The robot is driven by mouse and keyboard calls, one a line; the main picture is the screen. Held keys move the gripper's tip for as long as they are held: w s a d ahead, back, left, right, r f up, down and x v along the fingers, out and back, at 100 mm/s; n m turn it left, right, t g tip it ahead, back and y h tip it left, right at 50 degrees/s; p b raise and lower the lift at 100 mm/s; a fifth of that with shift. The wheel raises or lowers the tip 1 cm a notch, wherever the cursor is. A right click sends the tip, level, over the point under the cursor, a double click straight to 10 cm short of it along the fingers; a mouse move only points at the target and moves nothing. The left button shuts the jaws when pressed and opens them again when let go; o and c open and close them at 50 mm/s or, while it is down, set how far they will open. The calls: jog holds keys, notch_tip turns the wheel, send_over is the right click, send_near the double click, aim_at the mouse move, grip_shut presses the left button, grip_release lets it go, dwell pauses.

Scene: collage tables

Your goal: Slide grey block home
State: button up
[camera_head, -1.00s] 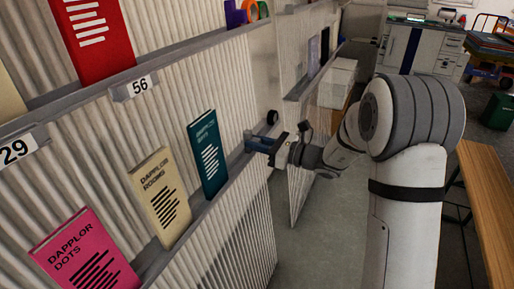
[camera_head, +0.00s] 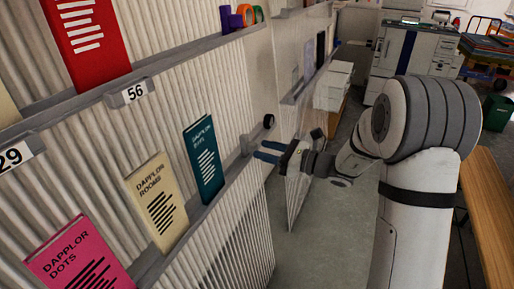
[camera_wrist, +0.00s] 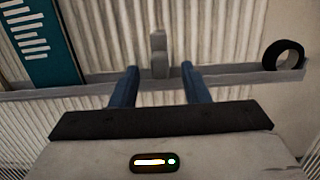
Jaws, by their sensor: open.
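A small grey block (camera_wrist: 160,65) stands on the grey shelf ledge (camera_wrist: 225,76) against the corrugated wall, with a narrower upper part. It is small in the head view (camera_head: 246,144), at the ledge's far end. My gripper (camera_wrist: 159,72) is open, with one blue finger on either side of the block in the wrist picture. In the head view my gripper (camera_head: 267,151) is just right of the block, apparently a little out from the ledge. I see no contact with the block.
A black ring (camera_wrist: 283,56) rests on the ledge right of the block; a teal book (camera_wrist: 42,45) stands to its left. Cream (camera_head: 157,202) and pink (camera_head: 79,255) books stand farther left. The ledge beside the block is clear.

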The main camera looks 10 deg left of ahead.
jog(key=v, duration=0.3)
jog(key=shift+s+d, duration=0.1)
jog(key=shift+d, duration=0.2)
jog(key=s+r+n+g+h+p, duration=0.3)
jog(key=s+n, duration=0.2)
jog(key=s, duration=0.3)
jog(key=s+r+n+g+h+p, duration=0.35)
jog(key=s+n, duration=0.25)
jog(key=s, duration=0.2)
jog(key=s+d+r+n+t+h+p, duration=0.1)
jog(key=s+d+r+n+h+p, duration=0.1)
jog(key=s+d+n+h, duration=0.3)
jog(key=s+d+r+n+t+h+p, duration=0.2)
jog(key=s+d+n+h+p, duration=0.3)
jog(key=d, duration=0.5)
jog(key=shift+s+r+n, duration=0.15)
jog(key=shift+r+n, duration=0.25)
jog(key=shift+r, duration=0.45)
